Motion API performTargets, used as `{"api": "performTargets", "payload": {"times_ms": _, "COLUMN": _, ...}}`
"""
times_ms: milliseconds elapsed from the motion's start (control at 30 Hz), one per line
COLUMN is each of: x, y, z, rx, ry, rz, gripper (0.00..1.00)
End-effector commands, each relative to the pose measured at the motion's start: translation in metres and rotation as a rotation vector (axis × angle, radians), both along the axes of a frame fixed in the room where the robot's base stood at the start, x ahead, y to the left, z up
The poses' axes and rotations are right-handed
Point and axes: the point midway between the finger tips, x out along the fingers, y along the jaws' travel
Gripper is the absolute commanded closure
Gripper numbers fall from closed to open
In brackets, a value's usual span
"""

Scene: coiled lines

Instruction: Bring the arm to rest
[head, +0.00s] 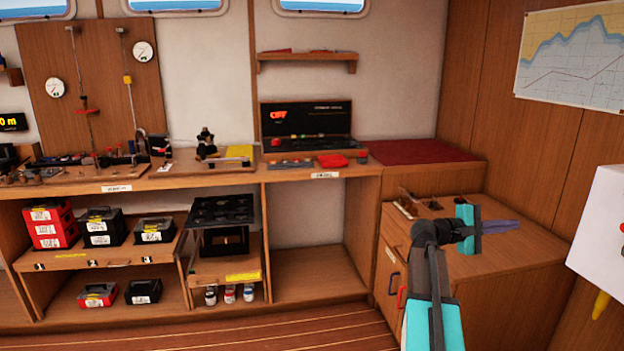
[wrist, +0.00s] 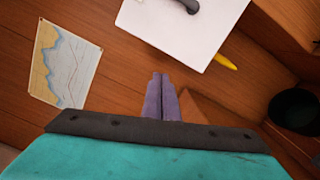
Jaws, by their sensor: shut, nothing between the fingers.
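My gripper (head: 512,226) is raised in front of the low wooden cabinet at the right in the head view, with its purple fingers pointing right. In the wrist view the fingers of my gripper (wrist: 160,78) lie together, shut and empty. My teal and grey arm rises from the bottom edge of the head view and hides part of the cabinet front (head: 480,320).
The wooden wall carries a chart (head: 575,55), also in the wrist view (wrist: 65,65). A white panel (head: 603,225) with a yellow item (head: 601,305) below it stands at the right edge. A long workbench (head: 215,178) with boxes on its shelves runs along the back. The floor (head: 250,335) in front looks clear.

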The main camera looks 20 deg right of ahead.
Motion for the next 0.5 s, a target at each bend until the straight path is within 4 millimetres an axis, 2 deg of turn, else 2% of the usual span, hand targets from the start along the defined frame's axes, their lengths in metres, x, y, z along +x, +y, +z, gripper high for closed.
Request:
{"api": "performTargets", "payload": {"times_ms": 33, "x": 0.015, "y": 0.01, "z": -0.01, "rx": 0.015, "ry": 0.019, "rz": 0.023, "gripper": 1.0}}
{"api": "performTargets", "payload": {"times_ms": 200, "x": 0.052, "y": 0.041, "z": -0.059, "rx": 0.079, "ry": 0.065, "rz": 0.089, "gripper": 1.0}}
{"api": "performTargets", "payload": {"times_ms": 500, "x": 0.096, "y": 0.105, "z": -0.154, "rx": 0.225, "ry": 0.126, "rz": 0.193, "gripper": 1.0}}
